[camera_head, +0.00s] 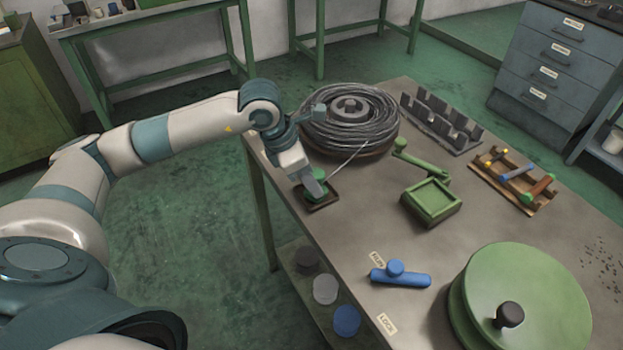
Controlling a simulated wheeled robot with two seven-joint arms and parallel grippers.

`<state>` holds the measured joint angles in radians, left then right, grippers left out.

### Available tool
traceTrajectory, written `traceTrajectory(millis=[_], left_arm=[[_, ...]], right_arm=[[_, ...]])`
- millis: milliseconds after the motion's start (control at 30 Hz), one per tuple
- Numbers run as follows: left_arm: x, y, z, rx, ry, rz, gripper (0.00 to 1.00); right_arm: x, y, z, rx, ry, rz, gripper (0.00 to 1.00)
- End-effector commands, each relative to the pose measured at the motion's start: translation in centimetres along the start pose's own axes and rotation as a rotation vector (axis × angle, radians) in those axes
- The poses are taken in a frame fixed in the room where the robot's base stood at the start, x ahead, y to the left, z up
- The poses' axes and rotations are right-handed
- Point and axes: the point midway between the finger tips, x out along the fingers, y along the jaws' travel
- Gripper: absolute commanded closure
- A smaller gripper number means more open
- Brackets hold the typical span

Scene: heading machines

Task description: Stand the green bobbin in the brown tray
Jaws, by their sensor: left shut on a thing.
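The green bobbin (319,174) is at the left edge of the table, partly hidden by my left gripper (314,187). The left gripper points down and is shut on the bobbin. The small brown tray (322,206) lies right below, with its dark rim showing around the bobbin's lower end. The bobbin looks roughly upright over or inside the tray. I cannot tell whether its base touches the tray floor. My right gripper is not in view.
A large wire coil (349,125) stands just behind the tray. A green square tray (432,202) and a green handle (420,160) lie to the right. A blue-knobbed piece (400,276) and a large green drum (525,290) are nearer. Bare tabletop lies in front of the brown tray.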

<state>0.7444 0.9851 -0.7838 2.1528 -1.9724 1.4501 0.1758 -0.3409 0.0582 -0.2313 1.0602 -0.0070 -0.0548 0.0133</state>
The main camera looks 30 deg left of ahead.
Motion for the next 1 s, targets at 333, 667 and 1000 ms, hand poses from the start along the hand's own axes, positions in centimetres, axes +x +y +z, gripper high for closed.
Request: traceTrajectory(millis=[333, 667, 1000], left_arm=[[0.2, 0.0, -0.1, 0.000, 0.000, 0.000, 0.53], [-0.3, 0.0, 0.1, 0.000, 0.000, 0.000, 0.53], [-4.9, 0.1, 0.0, 0.001, -0.002, 0.004, 0.53]], right_arm=[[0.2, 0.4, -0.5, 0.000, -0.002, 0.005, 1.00], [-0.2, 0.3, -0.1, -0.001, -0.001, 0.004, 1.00], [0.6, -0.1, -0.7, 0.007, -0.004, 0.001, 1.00]])
